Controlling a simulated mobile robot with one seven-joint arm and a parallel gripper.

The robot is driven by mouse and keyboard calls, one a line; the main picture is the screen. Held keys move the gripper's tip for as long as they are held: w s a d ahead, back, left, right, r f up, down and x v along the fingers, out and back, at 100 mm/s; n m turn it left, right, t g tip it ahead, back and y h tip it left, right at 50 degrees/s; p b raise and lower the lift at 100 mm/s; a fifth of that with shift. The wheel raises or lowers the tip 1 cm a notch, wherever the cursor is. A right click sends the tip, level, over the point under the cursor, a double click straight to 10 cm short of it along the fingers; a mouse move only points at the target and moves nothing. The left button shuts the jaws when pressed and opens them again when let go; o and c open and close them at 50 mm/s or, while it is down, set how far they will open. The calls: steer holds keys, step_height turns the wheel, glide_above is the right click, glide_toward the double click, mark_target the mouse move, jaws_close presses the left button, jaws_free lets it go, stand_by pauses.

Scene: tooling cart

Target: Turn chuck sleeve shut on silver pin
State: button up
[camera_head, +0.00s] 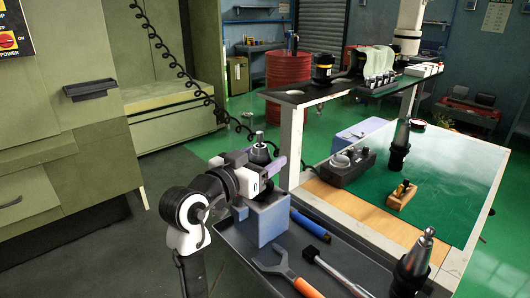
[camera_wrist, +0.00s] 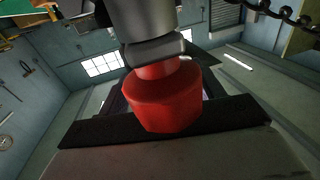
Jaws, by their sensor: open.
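A dark chuck (camera_head: 261,152) with a silver pin (camera_head: 258,137) at its top stands upright above a blue-grey block (camera_head: 268,220) on the cart tray. My gripper (camera_head: 268,166) is level with the chuck, its jaws open and purple pads on either side. In the wrist view a dark grey cylinder (camera_wrist: 152,20) with a collar fills the top. A red many-sided part (camera_wrist: 161,100) joins it, between my jaws and in front of my black gripper bar. Whether this red part is the sleeve, and whether the pads touch it, I cannot tell.
A blue-handled tool (camera_head: 310,225), an orange-handled wrench (camera_head: 285,268) and a tool holder (camera_head: 413,265) are on the tray (camera_head: 238,262). A grey control box (camera_head: 350,168) stands on the table right of my gripper. A black shelf (camera_head: 305,95) rises behind.

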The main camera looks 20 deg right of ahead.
steer(key=shift+w+d, duration=0.35)
steer(key=shift+d, duration=0.3)
steer(key=c, duration=1)
steer(key=shift+m+g+h, duration=0.3)
steer(key=shift+m+g, duration=0.1)
steer(key=shift+g, duration=0.1)
steer(key=m+g+b, duration=0.1)
steer(key=g, duration=0.1)
steer(key=m+g+h, duration=0.1)
steer(key=g, duration=0.1)
steer(key=shift+s+f+m+h+b, duration=0.1)
steer(key=shift+s+m+h+b, duration=0.1)
steer(key=shift+m+h+b, duration=0.15)
steer(key=m+g, duration=0.1)
steer(key=g, duration=0.2)
steer(key=m+g+b, duration=0.1)
steer(key=m+g, duration=0.1)
steer(key=s+m+g, duration=0.1)
steer(key=m+g, duration=0.1)
steer(key=g, duration=0.1)
steer(key=shift+m+g, duration=0.25)
steer(key=shift+g, duration=0.05)
